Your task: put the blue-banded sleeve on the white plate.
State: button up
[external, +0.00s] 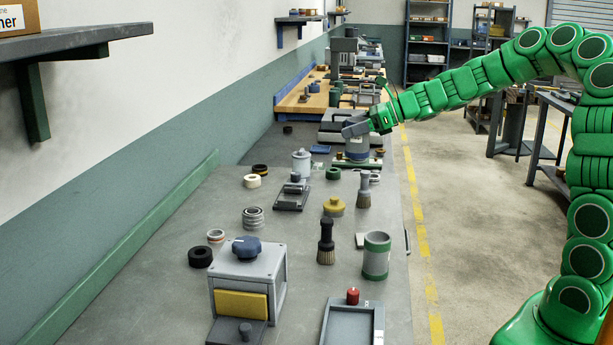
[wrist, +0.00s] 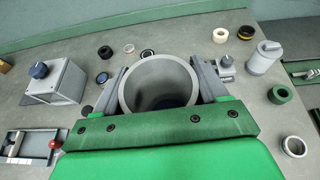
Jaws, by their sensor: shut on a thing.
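The blue-banded sleeve (external: 357,146) is a grey, upright cylinder with a blue band near its lower end in the external view. My gripper (external: 357,128) is shut on it near its top. In the wrist view my gripper (wrist: 161,84) has a jaw on each side of the sleeve (wrist: 161,62), and I look into its open, dark bore. Its height above the bench is hard to judge. I cannot pick out the white plate for sure; a small flat white piece (external: 360,240) shows beside the green-banded cup, partly hidden.
The bench (external: 160,285) is crowded. A grey box with a blue knob (external: 248,270), a green-banded cup (external: 376,256), a brush (external: 326,243), a yellow knobbed part (external: 334,206) and a grey canister (external: 301,163) stand on it. The left part of the bench is clearer.

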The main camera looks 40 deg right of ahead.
jog(key=s+a+f+n+g+y, duration=0.1)
jog(key=s+f+n+g, duration=0.2)
jog(key=s, duration=1)
jog(key=s+a+f+n+g+y, duration=0.1)
jog(key=s+f+n+g+y, duration=0.15)
jog(key=s, duration=1.05)
send_over(363, 240)
jog(key=shift+f, duration=5.25)
jog(key=shift+d+f+g+h, duration=0.1)
jog(key=shift+f+g+h, duration=0.2)
jog(key=shift+f, duration=0.9)
jog(key=shift+f, duration=0.15)
jog(key=o, duration=1.1)
jog(key=shift+c, duration=0.2)
